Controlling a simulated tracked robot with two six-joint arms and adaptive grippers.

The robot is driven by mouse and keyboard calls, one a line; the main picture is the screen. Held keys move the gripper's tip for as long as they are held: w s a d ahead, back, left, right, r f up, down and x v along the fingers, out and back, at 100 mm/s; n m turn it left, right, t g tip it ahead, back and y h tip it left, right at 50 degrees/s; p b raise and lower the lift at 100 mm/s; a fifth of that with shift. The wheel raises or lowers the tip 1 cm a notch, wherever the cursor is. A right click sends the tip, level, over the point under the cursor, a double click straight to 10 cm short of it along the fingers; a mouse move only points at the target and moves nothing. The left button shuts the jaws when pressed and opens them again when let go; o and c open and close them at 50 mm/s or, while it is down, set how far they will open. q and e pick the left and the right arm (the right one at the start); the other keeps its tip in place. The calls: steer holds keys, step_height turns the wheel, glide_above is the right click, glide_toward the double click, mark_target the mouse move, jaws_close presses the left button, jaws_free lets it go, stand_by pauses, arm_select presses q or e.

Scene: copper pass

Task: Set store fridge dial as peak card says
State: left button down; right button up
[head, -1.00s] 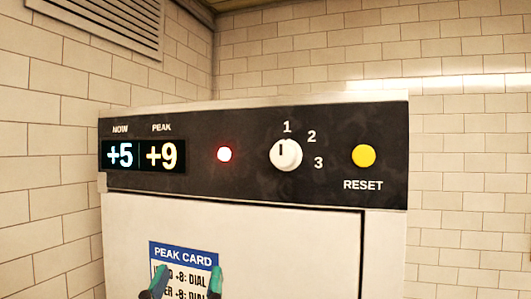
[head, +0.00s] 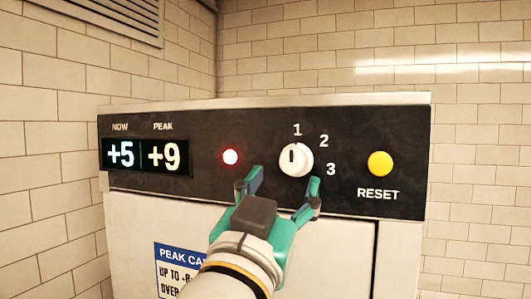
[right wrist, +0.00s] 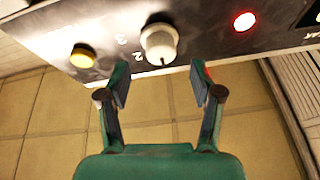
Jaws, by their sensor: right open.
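The fridge's white dial (head: 296,160) sits on the black panel, with its dark mark pointing up towards 1; 2 and 3 are printed to its right. It also shows in the right wrist view (right wrist: 160,42). The displays read NOW +5 (head: 120,154) and PEAK +9 (head: 164,155). The peak card (head: 172,263) on the door is partly hidden by my right arm; "UP TO" and "OVER" show, but its dial numbers are hidden. My right gripper (head: 284,180) is open and empty, its fingertips just below the dial on either side, apart from it. My left gripper is not in view.
A lit red lamp (head: 230,157) is left of the dial. A yellow RESET button (head: 380,164) is to its right, near the right finger's side. Tiled walls stand behind and left, with a vent (head: 105,15) at upper left.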

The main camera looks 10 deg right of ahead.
mark_target(292, 164)
steer(key=p+x, duration=0.1)
steer(key=x, duration=0.4)
steer(key=shift+w, duration=0.15)
steer(key=shift+r, duration=0.1)
steer(key=c, duration=1.1)
